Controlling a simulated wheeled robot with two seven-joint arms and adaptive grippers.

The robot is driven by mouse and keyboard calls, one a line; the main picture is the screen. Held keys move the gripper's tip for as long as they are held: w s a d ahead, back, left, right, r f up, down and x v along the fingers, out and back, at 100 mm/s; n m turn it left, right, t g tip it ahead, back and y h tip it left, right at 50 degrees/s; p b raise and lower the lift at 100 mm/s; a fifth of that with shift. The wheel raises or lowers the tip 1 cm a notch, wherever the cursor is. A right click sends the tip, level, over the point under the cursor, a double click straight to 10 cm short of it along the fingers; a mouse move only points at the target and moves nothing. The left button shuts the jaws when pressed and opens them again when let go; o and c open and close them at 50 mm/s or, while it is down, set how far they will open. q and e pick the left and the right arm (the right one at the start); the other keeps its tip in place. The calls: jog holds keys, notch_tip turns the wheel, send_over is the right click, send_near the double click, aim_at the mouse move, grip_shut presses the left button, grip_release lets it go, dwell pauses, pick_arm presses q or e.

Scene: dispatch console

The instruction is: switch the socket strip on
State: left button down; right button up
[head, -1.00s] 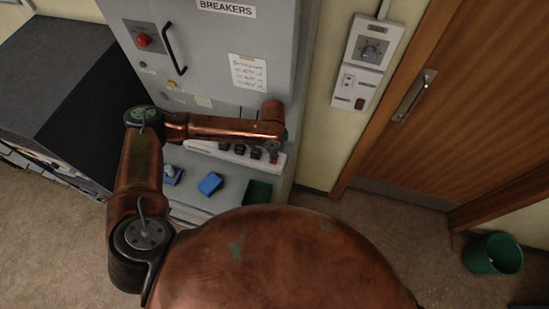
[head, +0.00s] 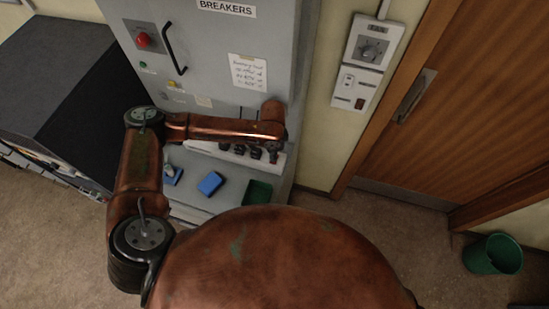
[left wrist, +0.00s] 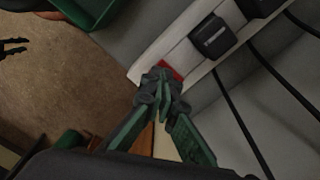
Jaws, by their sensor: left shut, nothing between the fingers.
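The white socket strip (head: 205,147) lies along the foot of the grey cabinet, with black plugs in it. In the left wrist view the strip (left wrist: 148,62) shows its end with a red rocker switch (left wrist: 172,72). My left gripper (left wrist: 160,80) is shut and empty, its dark fingertips right at the red switch and covering part of it. I cannot tell whether they touch it, or which way the rocker is tilted. In the head view my forearm hides part of the strip. Dark spread prongs at the left wrist view's edge look like my right gripper (left wrist: 13,47).
A blue block (head: 210,183) and a green tray (head: 258,191) lie in front of the strip. Black cords (left wrist: 236,125) run from the plugs. A wall panel (head: 364,60) and a wooden door (head: 450,110) stand to the right.

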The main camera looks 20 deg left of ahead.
pick_arm(q)
jog(key=shift+f, duration=1)
dwell(0.3)
notch_tip(320, 180, up, 7)
jog(key=p, duration=0.8)
jog(key=shift+r, duration=0.1)
dwell(0.4)
dwell(0.3)
